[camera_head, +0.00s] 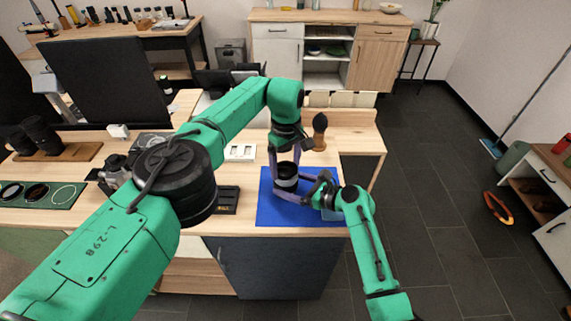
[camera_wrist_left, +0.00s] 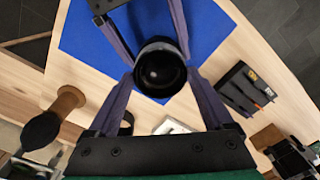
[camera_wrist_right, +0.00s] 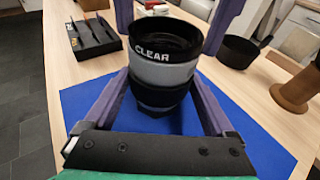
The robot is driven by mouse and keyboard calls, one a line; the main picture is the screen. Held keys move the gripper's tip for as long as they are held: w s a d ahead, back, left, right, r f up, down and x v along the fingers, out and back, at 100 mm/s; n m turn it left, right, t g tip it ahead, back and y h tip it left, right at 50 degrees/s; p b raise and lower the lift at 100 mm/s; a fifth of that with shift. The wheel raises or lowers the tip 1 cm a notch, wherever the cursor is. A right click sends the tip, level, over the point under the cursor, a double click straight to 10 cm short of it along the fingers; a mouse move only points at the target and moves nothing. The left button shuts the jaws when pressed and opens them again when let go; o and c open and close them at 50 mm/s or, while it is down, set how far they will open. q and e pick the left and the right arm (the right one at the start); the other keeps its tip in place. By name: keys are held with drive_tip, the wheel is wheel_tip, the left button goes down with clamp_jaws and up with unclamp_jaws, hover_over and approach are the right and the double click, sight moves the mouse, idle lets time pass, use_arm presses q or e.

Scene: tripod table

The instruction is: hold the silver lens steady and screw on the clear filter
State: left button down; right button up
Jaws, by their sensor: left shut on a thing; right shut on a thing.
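The silver lens (camera_wrist_right: 163,73), with a silver band and black lower barrel, stands upright over the blue mat (camera_head: 267,211). The clear filter (camera_wrist_right: 165,47), a black ring marked CLEAR, sits at its top, level as far as I see; whether its thread is engaged I cannot tell. My right gripper (camera_wrist_right: 162,95) is shut on the lens's lower barrel from the side. My left gripper (camera_wrist_left: 160,75) comes from above, its fingers shut on the filter's rim. In the head view the lens (camera_head: 287,184) is partly hidden by both grippers (camera_head: 286,165) and (camera_head: 302,196).
A green tray (camera_head: 60,204) with several filter rings lies at the left. A camera (camera_head: 114,171) and a wooden stand (camera_head: 60,154) are near it. A black slotted box (camera_wrist_right: 97,36) and a dark round cup (camera_wrist_right: 238,51) stand near the mat. The mat's front is clear.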

use_arm(q)
drive_tip(key=shift+d, duration=0.1)
drive_tip(key=m, duration=0.3)
drive_tip(key=shift+d, duration=0.15)
drive_tip(key=m, duration=0.3)
drive_tip(key=shift+d+f, duration=0.1)
drive_tip(key=m, duration=0.3)
unclamp_jaws()
